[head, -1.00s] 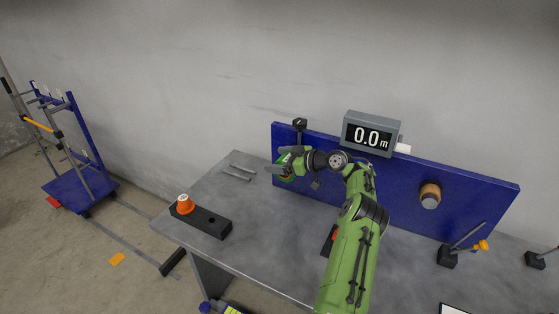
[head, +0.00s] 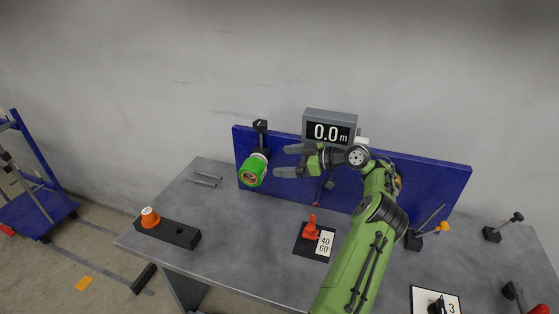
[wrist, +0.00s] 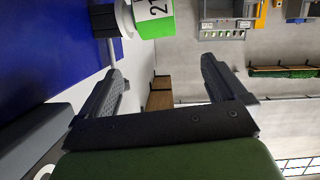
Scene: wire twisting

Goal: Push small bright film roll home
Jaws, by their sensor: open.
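A bright green film roll (head: 253,170) with an orange-brown core end sits at the left end of the blue panel (head: 410,180), by a black post. In the wrist view the roll (wrist: 154,18), with a white label reading 21, is cut off by the top edge. A pale rod runs from it toward the blue panel. My gripper (head: 281,160) is open and empty, just right of the roll, its fingers pointing left toward it with a gap. In the wrist view its two fingers (wrist: 161,72) are spread apart below the roll. How far the roll sits along its rod is unclear.
A display (head: 330,129) reading 0.0 m stands behind the panel. On the grey table are a black block (head: 178,234) with an orange cup (head: 150,217), two metal rods, a red piece (head: 311,230) on a dark mat, and small stands at right.

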